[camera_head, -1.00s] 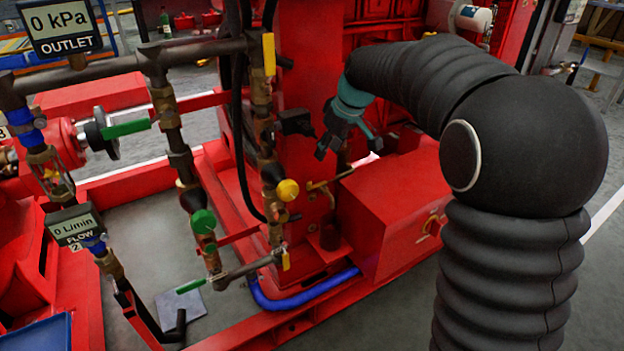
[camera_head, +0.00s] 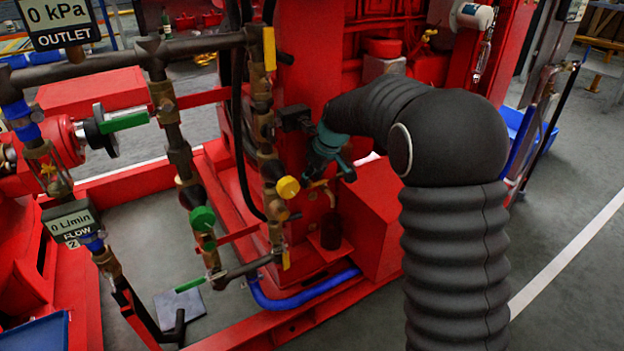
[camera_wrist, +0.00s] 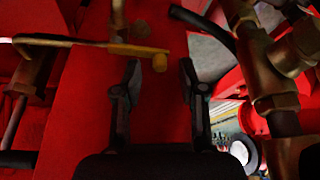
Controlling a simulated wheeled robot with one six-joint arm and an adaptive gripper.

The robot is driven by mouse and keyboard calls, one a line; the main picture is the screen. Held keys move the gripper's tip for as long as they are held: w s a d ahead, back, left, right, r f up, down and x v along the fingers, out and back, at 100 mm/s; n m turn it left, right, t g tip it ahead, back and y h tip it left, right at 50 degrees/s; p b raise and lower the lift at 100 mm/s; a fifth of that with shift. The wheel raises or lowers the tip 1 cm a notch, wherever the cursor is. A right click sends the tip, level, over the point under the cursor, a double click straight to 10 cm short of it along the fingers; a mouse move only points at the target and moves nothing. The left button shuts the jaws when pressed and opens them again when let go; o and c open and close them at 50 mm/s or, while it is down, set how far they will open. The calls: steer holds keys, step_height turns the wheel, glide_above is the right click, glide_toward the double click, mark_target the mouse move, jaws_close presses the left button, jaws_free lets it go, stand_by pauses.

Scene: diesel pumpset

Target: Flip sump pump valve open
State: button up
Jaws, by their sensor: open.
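A yellow-brass lever valve (camera_wrist: 95,46) crosses the upper left of the wrist view. Its rounded end lies between my fingertips in the picture, apparently beyond them. In the head view the brass lever (camera_head: 318,186) is just below my gripper (camera_head: 329,172) and partly hidden by it. My gripper, also seen in the wrist view (camera_wrist: 160,72), is open with nothing between its fingers. Whether a finger touches the lever cannot be told. No label marks which valve is the sump pump's.
Brass piping with a yellow knob (camera_head: 288,187) and a green knob (camera_head: 202,218) stands left of my gripper. A red box (camera_head: 372,215) is close below right. A black fitting (camera_head: 294,117) is close on the left. A blue hose (camera_head: 300,292) runs along the red base.

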steer(key=shift+w+a+f, duration=0.1)
steer(key=shift+w+f, duration=0.05)
steer(key=shift+f, duration=0.25)
jaws_close()
